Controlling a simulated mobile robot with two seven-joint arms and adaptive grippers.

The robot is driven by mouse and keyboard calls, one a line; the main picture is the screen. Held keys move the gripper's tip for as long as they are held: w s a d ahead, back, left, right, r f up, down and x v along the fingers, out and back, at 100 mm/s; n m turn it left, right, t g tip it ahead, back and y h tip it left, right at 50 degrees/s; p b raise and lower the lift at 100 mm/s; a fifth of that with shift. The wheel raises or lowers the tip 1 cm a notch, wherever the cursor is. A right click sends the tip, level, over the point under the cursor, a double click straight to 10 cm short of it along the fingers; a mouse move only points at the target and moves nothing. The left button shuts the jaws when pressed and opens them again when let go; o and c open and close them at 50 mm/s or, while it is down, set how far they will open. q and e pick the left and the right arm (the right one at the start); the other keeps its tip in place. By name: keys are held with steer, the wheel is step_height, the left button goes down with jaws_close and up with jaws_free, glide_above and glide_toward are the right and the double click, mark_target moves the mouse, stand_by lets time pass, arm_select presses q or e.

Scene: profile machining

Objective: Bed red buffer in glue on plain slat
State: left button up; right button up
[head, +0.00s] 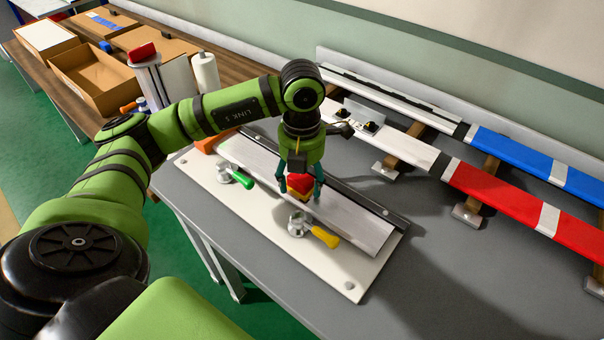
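The plain slat (352,224) is a long pale grey-white strip lying on a white board (280,238) on the grey table. The red buffer (299,184) is a small red block with a yellowish underside, between the fingertips of my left gripper (299,189). The teal fingers sit on both sides of it and look closed on it. The gripper points down over the middle of the slat. I cannot tell whether the buffer touches the slat. Any glue beneath is hidden by the buffer and gripper. My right gripper is out of view.
A clamp with a green handle (242,180) and one with a yellow handle (326,237) stand along the slat's near edge. A dark rail (377,207) runs along its far edge. Long red (520,205) and blue (520,152) pieces lie right. Cardboard boxes (92,80) stand back left.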

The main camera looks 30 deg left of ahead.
mark_target(302, 177)
arm_select(q)
steer(key=shift+w+r, duration=0.1)
steer(key=shift+r, duration=0.05)
steer(key=shift+r, duration=0.1)
step_height(302, 177, up, 12)
stand_by(0.5)
steer(key=shift+a, duration=0.1)
